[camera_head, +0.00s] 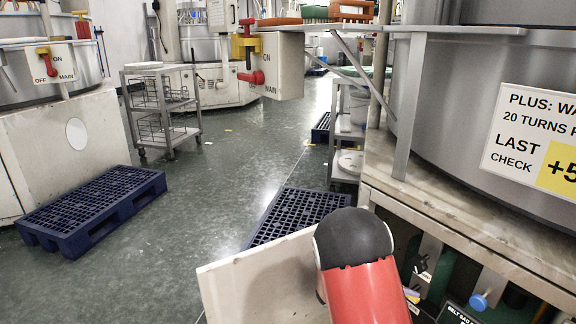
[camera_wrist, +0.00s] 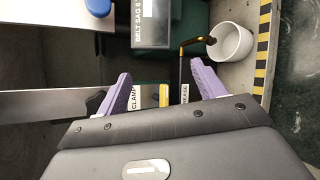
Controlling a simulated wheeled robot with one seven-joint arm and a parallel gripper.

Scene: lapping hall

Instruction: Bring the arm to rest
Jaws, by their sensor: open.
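My gripper (camera_wrist: 158,76) shows in the wrist view with its two purple fingers spread apart and nothing between them. Behind and below the fingers is a dark recess with a label reading "CLAMP" (camera_wrist: 145,98) and a yellow upright piece (camera_wrist: 164,95). My red arm link with a black rounded end (camera_head: 355,255) shows at the bottom of the head view, beside the machine on the right. My gripper itself is hidden in the head view.
A white cup (camera_wrist: 231,42) and a bent dark rod (camera_wrist: 183,65) lie close to the right finger. The large grey machine (camera_head: 470,90) stands close on the right. Blue pallets (camera_head: 95,205) and a wire trolley (camera_head: 160,110) flank open floor.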

